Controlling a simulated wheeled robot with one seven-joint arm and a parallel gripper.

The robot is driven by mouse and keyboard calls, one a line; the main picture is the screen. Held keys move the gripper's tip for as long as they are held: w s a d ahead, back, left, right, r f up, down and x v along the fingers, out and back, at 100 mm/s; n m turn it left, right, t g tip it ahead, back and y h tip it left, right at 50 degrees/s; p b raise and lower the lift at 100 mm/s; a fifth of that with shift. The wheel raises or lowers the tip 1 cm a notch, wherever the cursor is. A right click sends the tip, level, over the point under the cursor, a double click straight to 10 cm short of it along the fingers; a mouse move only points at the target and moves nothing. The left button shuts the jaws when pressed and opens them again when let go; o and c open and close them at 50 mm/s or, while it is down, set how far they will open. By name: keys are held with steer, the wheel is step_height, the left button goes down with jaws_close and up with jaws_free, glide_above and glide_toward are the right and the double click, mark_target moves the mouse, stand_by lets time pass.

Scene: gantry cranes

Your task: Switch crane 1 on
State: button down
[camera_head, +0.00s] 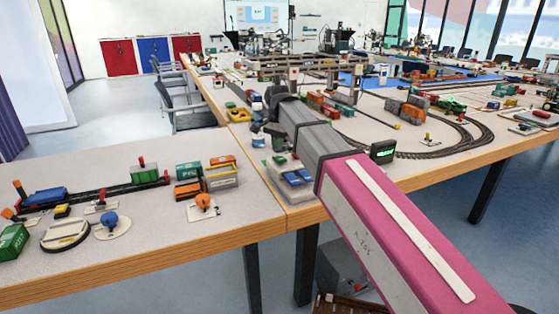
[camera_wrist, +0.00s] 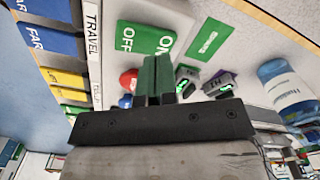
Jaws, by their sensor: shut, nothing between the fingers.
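In the wrist view my gripper (camera_wrist: 158,72) is shut, with its two dark green fingers together and nothing between them. The fingers point at a pale panel (camera_wrist: 195,20). Just beyond the fingertips is a green plate marked ON and OFF (camera_wrist: 146,40), and I cannot tell whether the fingers touch it. A red knob (camera_wrist: 128,80) and a blue one (camera_wrist: 125,101) sit left of the fingers. Two small parts with green lit marks (camera_wrist: 185,88) are to the right. I cannot read a crane number. My arm hides the gripper in the head view.
A TRAVEL strip (camera_wrist: 93,35) and blue and yellow FAR plates (camera_wrist: 62,42) lie left in the wrist view. In the head view, model cranes (camera_head: 292,62), a dark display (camera_head: 383,152) and curved tracks (camera_head: 440,150) crowd the table.

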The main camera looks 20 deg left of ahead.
mark_target(278, 156)
steer(key=shift+r, duration=2.2)
